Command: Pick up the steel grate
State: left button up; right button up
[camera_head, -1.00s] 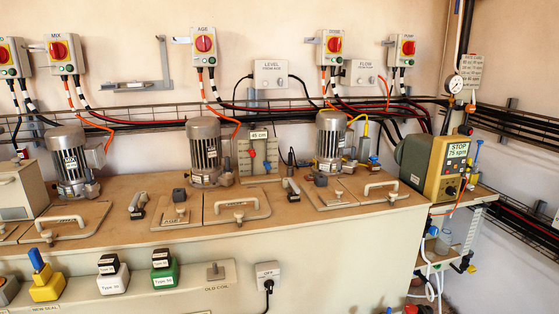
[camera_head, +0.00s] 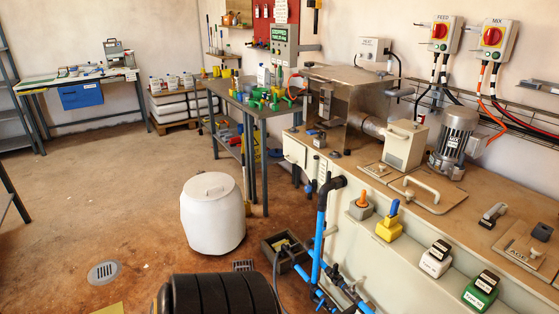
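A round grey metal grate (camera_head: 104,272) is set in the brown floor at lower left, like a drain cover. A small dark slatted piece (camera_head: 243,265) lies on the floor at the foot of the white drum. I cannot tell for certain which of the two is the steel grate. Neither gripper is in view.
A white lidded drum (camera_head: 213,212) stands on the floor. Right of it are a dark square box (camera_head: 286,252), blue pipes (camera_head: 320,245) and the long bench (camera_head: 455,205). A grey work table (camera_head: 258,108) stands behind. Open floor lies at left.

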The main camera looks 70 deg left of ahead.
aim_at(243, 267)
jog(key=u, duration=2.65)
jog(key=i, duration=0.1)
jog(key=i+j+z, duration=0.05)
